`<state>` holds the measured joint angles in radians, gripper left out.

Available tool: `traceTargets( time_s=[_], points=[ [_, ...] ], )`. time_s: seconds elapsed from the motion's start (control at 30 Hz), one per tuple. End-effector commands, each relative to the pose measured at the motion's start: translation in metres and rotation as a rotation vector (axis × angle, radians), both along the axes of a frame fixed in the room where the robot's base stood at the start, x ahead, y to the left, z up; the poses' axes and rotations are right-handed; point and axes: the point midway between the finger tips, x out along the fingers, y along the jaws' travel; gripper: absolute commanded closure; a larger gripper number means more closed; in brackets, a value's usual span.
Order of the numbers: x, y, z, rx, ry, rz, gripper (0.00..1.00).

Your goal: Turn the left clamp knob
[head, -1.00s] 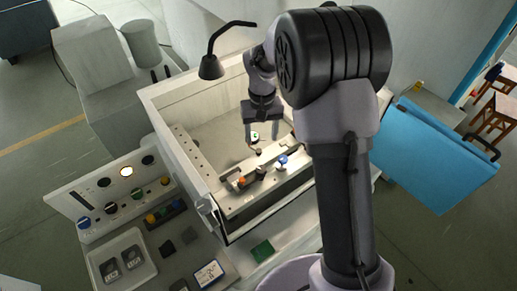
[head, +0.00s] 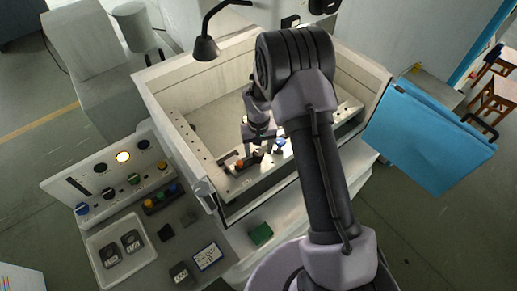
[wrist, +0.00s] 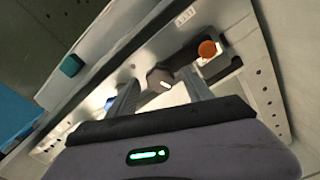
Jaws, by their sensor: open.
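A dark knob with a white mark (wrist: 160,79) shows in the wrist view, in the gap between my fingertips. An orange knob (wrist: 207,48) stands to its right beside a dark clamp arm; in the head view the orange knob (head: 240,163) is at the left of the clamp rail. A blue knob (head: 280,143) stands at the right of the rail; it is partly hidden behind a finger in the wrist view. My gripper (head: 258,148) is open, pointing down over the rail, its fingers either side of the dark knob. I cannot tell whether they touch it.
The rail lies inside a pale open tank (head: 180,135) with raised walls. A control panel (head: 105,180) with knobs and a lit lamp stands left. A black lamp (head: 206,48) overhangs the back wall. A green block (head: 261,234) lies on the front ledge. A blue panel (head: 425,140) is right.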

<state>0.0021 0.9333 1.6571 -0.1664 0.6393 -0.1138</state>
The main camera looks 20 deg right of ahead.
Motion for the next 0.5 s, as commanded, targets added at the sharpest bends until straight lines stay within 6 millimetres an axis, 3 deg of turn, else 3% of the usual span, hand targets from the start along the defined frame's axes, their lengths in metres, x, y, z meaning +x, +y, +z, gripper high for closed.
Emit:
traceTargets(
  time_s=[0.1,0.4,0.5],
  points=[
    [0.0001,0.0,0.0003,0.0,0.0,0.0,0.43],
    [0.0002,0.0,0.0006,0.0,0.0,0.0,1.0],
    [0.0002,-0.0001,0.0005,0.0,0.0,-0.002,1.0]
  ],
)
